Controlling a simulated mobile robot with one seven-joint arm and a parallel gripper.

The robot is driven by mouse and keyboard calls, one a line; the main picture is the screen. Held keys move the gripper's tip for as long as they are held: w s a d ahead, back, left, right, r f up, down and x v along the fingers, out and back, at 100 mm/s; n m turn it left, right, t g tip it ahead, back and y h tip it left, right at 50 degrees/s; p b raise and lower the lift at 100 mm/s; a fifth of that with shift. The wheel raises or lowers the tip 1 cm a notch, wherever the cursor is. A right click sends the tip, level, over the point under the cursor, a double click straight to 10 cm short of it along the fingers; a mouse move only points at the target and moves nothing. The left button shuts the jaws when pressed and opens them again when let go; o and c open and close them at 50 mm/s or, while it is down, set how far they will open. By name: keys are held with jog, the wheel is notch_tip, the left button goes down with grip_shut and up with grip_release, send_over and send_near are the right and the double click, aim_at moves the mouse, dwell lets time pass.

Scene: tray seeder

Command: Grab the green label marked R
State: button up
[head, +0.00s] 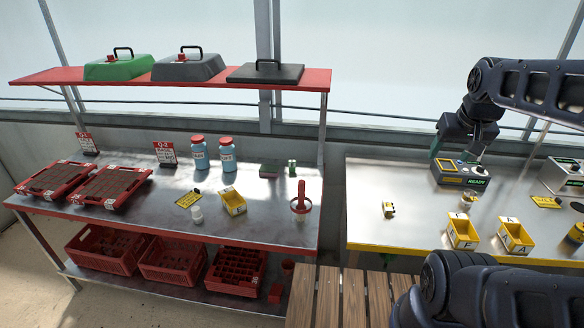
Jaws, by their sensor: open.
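I cannot make out a green label with a readable R in the head view. A small upright green item (292,167) stands at the back right of the red-edged table, beside a low grey-green block (270,169); any mark on it is too small to read. My gripper (458,153) is at the upper right, above or just behind a dark blue and yellow device (460,173) with green READY lettering. The gripper is open, with no held object visible. It is far to the right of the small green item.
Yellow bins marked F (462,232) and A (515,237) stand on the yellow-edged table. Another yellow bin (233,201), two blue bottles (200,153) and red trays (55,184) are on the red-edged table. A red shelf (210,78) hangs above. The yellow-edged table's left part is mostly clear.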

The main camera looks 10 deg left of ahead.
jog(key=w+a+n+t+y, duration=0.1)
jog(key=w+a, duration=0.3)
jog(key=w, duration=0.6)
jog(key=w+a+t+y, duration=0.1)
jog(key=w+a, duration=0.4)
jog(key=w, duration=0.4)
jog(key=t, duration=0.5)
send_over(292, 163)
jog(key=s+d, duration=0.5)
notch_tip(292, 163, down, 30)
jog(key=shift+n+t, duration=0.5)
jog(key=shift+t, duration=0.3)
jog(key=a+f, duration=0.1)
jog(key=f, duration=0.1)
jog(key=a+f, duration=0.1)
jog(key=f, duration=0.2)
jog(key=a+f, duration=0.1)
jog(key=f, duration=0.2)
jog(key=shift+s+a, duration=0.35)
jog(key=shift+a+x, duration=0.1)
jog(key=shift+x, duration=1.75)
jog(key=shift+a+x, duration=0.15)
jog(key=shift+x, duration=1.7)
jog(key=shift+r, duration=0.1)
jog(key=c, duration=1.1)
